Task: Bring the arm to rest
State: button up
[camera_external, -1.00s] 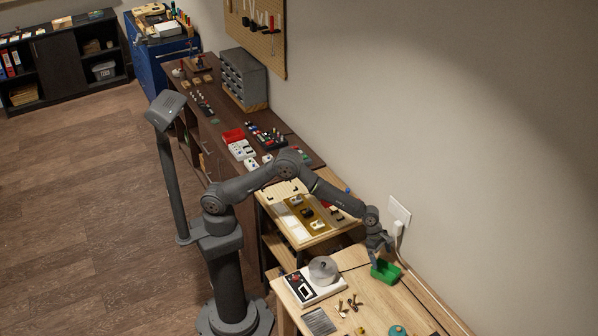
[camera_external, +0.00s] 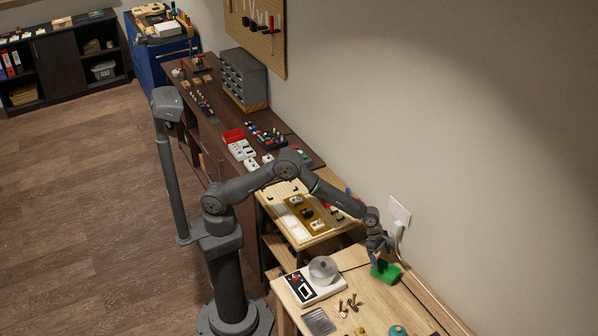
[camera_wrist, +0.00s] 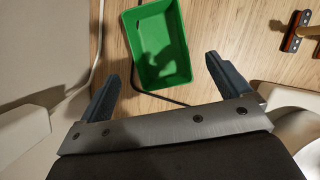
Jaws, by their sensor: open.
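My gripper (camera_wrist: 162,88) is open and empty in the wrist view, its two dark fingers spread apart. It also shows in the external view (camera_external: 375,257), low over the light wooden bench near the wall. A green bin (camera_wrist: 160,45) lies beyond the fingertips in the wrist view, with a shadow inside it and no contents visible. In the external view the green bin (camera_external: 388,273) is just below and right of my gripper. I cannot tell whether the fingers touch it. My arm is stretched out from its column over the workbenches.
Several small brass-coloured parts (camera_external: 350,304) lie in front. A wall socket (camera_external: 399,212) with a cable (camera_wrist: 97,50) is close behind my gripper. Floor at the left (camera_external: 80,220) is clear.

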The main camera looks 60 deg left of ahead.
aim_at(385, 272)
jog(key=x, duration=0.9)
notch_tip(385, 272, up, 3)
jog(key=shift+f, duration=0.1)
jog(key=shift+r, duration=0.55)
jog(key=shift+f, duration=0.1)
